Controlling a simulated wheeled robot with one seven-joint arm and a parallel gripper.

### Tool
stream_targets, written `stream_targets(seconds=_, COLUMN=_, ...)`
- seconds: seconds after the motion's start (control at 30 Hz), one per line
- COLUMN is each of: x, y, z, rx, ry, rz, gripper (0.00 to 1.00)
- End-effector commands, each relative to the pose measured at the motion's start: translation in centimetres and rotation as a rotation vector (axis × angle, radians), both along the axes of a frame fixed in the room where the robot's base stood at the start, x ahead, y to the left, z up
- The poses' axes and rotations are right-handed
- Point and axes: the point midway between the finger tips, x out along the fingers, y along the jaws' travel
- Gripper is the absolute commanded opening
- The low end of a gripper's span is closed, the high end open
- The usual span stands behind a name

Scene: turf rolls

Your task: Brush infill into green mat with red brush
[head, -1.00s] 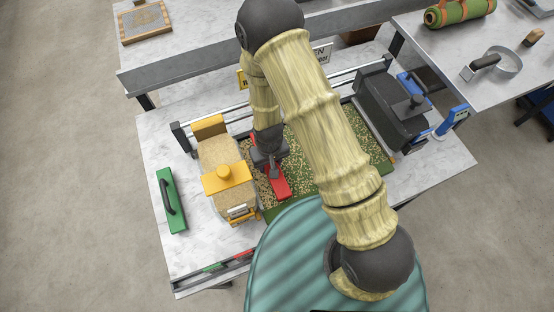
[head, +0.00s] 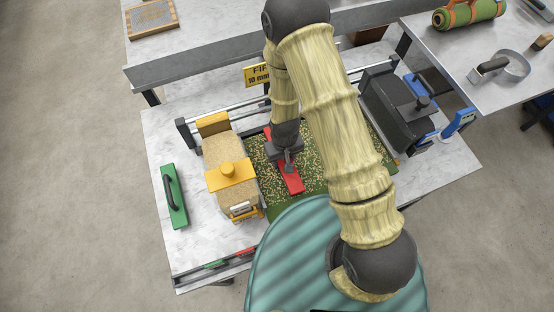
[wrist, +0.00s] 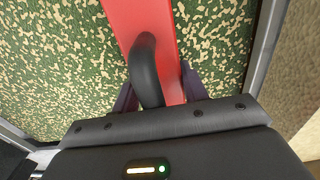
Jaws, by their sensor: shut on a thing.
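The green mat (head: 323,165) lies in a frame on the table, speckled all over with tan infill. The red brush (head: 293,182) lies across the mat's left part. My gripper (head: 286,158) is shut on the brush's black handle, which shows as a dark loop in the wrist view (wrist: 147,75). The brush's red back (wrist: 165,45) runs up out of that view. The bristles are hidden under the back, so I cannot tell how they meet the mat. My arm hides the mat's middle.
A yellow-handled box of tan infill (head: 230,180) stands just left of the mat. A green block with a black handle (head: 174,196) lies farther left. A dark machine (head: 397,108) stands at the mat's right end. Metal rails (head: 215,120) run along the back.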

Motion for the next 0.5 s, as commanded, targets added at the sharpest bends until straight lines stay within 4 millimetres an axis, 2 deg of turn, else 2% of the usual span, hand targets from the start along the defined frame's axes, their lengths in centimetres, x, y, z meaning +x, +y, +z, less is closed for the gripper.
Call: stream_targets(seconds=0.5, x=1.9, y=-3.8, z=0.0, rx=0.000, ry=0.000, rz=-0.002, gripper=0.17)
